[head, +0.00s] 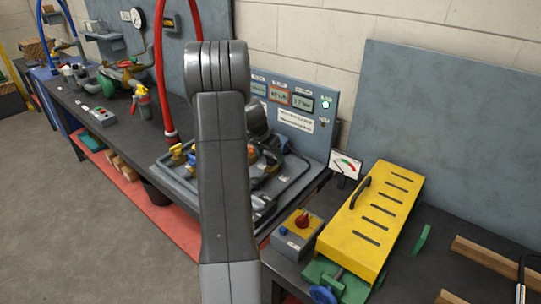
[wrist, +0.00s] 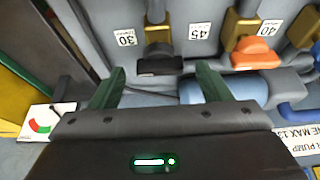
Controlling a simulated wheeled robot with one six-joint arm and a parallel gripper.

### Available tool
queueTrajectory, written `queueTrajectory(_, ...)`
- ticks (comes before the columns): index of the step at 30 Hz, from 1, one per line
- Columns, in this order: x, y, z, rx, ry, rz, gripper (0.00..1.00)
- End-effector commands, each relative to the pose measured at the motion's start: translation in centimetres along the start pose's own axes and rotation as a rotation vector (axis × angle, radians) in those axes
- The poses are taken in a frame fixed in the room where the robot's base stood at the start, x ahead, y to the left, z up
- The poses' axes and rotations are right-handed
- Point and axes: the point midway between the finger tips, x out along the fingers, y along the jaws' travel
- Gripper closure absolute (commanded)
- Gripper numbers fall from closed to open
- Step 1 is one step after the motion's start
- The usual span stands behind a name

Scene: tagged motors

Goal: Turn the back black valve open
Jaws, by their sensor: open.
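My gripper (wrist: 162,72) is open, with one green finger to each side of the black handle. The handle lies between or just beyond the fingertips, and I cannot tell whether they touch it. An orange valve handle (wrist: 254,54) on a brass body is to the right, by labels 45 and 40. In the head view my arm hides the gripper and the black handle.
A blue-grey cylinder (wrist: 230,88) runs close by the right finger. In the head view, a yellow slotted box (head: 372,222), a dial gauge (head: 345,165) and a grey control box (head: 297,236) stand to the right. A display panel (head: 292,110) rises behind the valve rig.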

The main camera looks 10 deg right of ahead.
Motion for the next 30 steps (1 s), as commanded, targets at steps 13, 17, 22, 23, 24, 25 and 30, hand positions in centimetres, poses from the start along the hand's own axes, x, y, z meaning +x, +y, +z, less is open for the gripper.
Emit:
queueTrajectory(13,1.6,0.0,0.0,0.001,0.000,-0.001,0.29)
queueTrajectory(17,1.6,0.0,0.0,0.001,0.000,-0.001,0.45)
queueTrajectory(22,1.6,0.0,0.0,0.001,0.000,-0.001,0.74)
queueTrajectory(23,1.6,0.0,0.0,0.000,0.000,-0.001,0.74)
queueTrajectory(24,1.6,0.0,0.0,0.000,0.000,-0.001,0.74)
queueTrajectory(25,1.6,0.0,0.0,-0.001,0.000,-0.001,0.74)
queueTrajectory(30,1.6,0.1,0.0,-0.024,0.000,-0.011,0.74)
